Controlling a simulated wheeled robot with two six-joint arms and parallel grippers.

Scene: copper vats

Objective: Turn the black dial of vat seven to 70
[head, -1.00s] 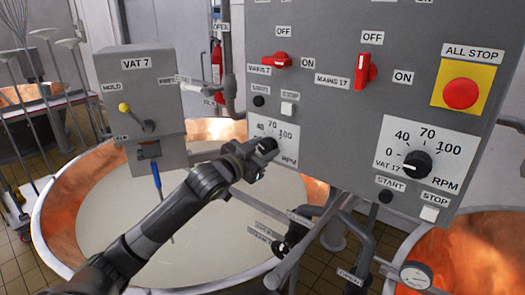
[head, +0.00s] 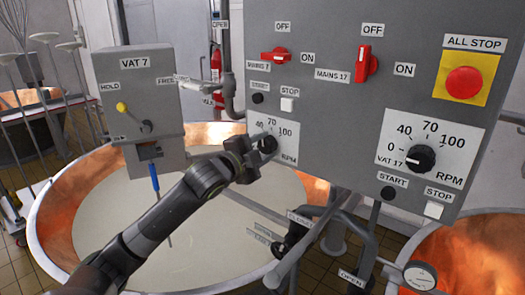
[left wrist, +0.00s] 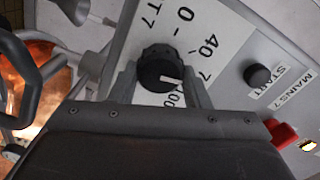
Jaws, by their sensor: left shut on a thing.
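The black dial of vat seven (head: 268,145) sits on a white scale plate (head: 288,128) at the lower left of the grey panel. My left gripper (head: 259,143) is at this dial, and its fingers hide part of the plate. In the left wrist view the dial (left wrist: 158,68) is between the two fingers of my left gripper (left wrist: 160,84), which is shut on it. Its white pointer mark faces the stretch of the scale between 70 and 100; the exact reading is hard to tell. My right gripper is not in view.
The vat 17 dial (head: 421,158) is at the panel's right, near the red all-stop button (head: 464,82). Red mains switches (head: 276,56) and start and stop buttons (head: 287,104) are above the vat seven dial. A copper vat (head: 60,200) and pipes (head: 335,235) lie below.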

